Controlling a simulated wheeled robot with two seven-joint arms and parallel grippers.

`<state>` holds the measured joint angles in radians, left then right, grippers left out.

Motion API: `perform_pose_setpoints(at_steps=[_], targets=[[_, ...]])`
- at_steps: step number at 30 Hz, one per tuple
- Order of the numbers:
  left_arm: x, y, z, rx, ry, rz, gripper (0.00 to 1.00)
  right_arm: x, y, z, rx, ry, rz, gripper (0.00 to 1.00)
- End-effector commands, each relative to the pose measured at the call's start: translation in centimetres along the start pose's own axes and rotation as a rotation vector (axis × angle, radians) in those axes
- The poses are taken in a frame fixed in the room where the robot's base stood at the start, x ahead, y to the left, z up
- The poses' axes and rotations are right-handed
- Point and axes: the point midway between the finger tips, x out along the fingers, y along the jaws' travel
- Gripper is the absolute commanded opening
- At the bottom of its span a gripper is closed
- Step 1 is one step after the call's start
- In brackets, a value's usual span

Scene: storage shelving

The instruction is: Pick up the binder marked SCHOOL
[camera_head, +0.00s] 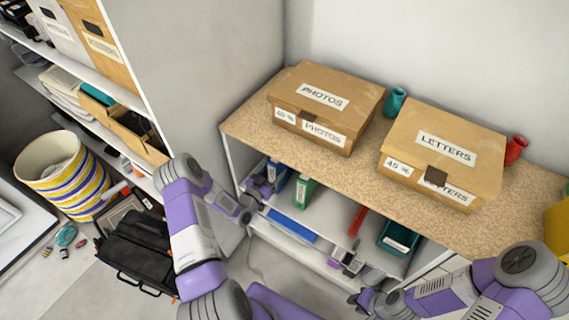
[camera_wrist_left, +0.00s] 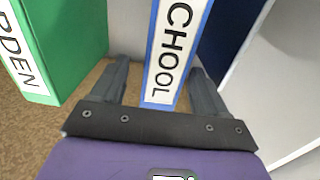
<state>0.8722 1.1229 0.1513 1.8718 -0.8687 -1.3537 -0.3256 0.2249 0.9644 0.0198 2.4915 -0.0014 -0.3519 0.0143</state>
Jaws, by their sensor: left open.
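The blue binder marked SCHOOL (camera_head: 279,178) stands upright on the shelf below the speckled top. In the left wrist view its spine (camera_wrist_left: 177,50) shows a white label reading "CHOOL", with the first letter cut off. My left gripper (camera_head: 264,184) is at this binder. In the left wrist view the gripper (camera_wrist_left: 160,70) is open, with one finger on each side of the spine. Contact with the binder cannot be told. My right gripper (camera_head: 345,262) is low near the right part of the shelf; its jaws are too small to read.
A green binder (camera_head: 304,192) stands beside the blue one; its label ends in "RDEN" in the left wrist view (camera_wrist_left: 62,45). PHOTOS (camera_head: 318,117) and LETTERS (camera_head: 440,160) boxes sit above.

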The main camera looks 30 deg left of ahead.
Motion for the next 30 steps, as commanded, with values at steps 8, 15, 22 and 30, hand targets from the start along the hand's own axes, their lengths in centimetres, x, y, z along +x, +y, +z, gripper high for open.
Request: perform_pose_setpoints(at_steps=[8, 15, 22, 30], targets=[[4.1, -0.3, 0.4, 0.000, 0.001, 0.001, 0.74, 1.1, 0.4, -0.1, 0.000, 0.001, 0.000, 0.29], [5.0, -0.3, 0.3, -0.002, -0.002, 0.001, 0.74, 1.2, 0.4, -0.1, 0.000, 0.001, 0.000, 0.29], [5.0, -0.3, 0.3, -0.002, -0.002, 0.001, 0.56, 1.2, 0.4, -0.1, 0.000, 0.001, 0.000, 0.29], [4.9, -0.3, 0.3, -0.002, -0.002, 0.001, 0.15, 1.2, 0.4, -0.1, 0.000, 0.001, 0.000, 0.29]])
